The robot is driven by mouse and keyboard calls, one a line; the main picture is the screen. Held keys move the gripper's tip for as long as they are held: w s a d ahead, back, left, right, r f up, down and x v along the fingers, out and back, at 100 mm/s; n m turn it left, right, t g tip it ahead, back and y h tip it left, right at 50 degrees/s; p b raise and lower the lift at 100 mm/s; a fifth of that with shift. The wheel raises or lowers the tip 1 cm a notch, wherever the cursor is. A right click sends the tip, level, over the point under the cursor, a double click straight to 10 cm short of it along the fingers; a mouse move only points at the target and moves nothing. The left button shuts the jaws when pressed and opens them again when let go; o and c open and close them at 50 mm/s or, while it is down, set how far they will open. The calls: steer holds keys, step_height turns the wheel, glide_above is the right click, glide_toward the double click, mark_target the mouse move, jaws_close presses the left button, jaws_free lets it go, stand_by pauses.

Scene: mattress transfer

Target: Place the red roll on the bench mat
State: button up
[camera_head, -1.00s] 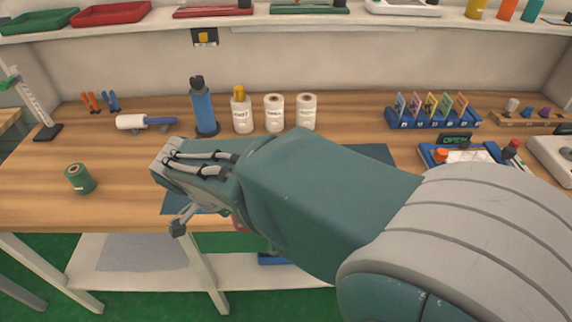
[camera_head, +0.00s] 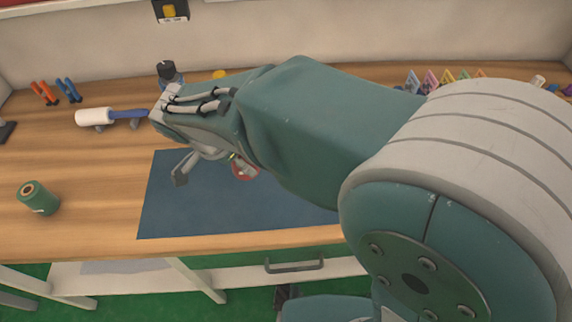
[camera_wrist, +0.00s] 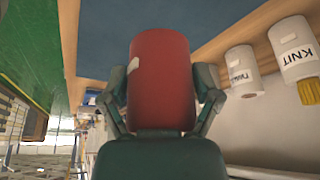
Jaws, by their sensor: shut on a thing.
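The red roll (camera_wrist: 161,80) is held between the two fingers of my gripper (camera_wrist: 162,90) in the wrist view, with a small pale label on its side. In the head view only a bit of the red roll (camera_head: 245,169) shows below my arm, and one fingertip of my gripper (camera_head: 184,170) sticks out to its left. The bench mat (camera_head: 200,212) is a dark blue rectangle lying flat on the wooden bench, partly hidden by my arm. The roll appears over the mat; whether it touches the mat cannot be told.
A green roll (camera_head: 38,198) stands on the bench left of the mat. A white roller with a blue handle (camera_head: 97,117) lies behind it. The bench's front edge (camera_head: 200,246) runs just below the mat.

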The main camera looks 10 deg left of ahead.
steer(key=w+d+f, duration=0.4)
steer(key=d+f, duration=0.1)
steer(key=w+d+f, duration=0.2)
steer(key=d, duration=0.1)
steer(key=shift+d+f, duration=0.15)
steer(key=shift+f, duration=0.1)
steer(key=shift+w+d+f, duration=0.25)
steer(key=shift+d+f, duration=0.05)
steer(key=shift+f, duration=0.15)
steer(key=f, duration=0.3)
steer(key=shift+w+d+f, duration=0.15)
steer(key=shift+d+f, duration=0.1)
steer(key=shift+f, duration=0.1)
steer(key=o, duration=1.1)
steer(key=shift+r, duration=0.1)
steer(key=v, duration=1.2)
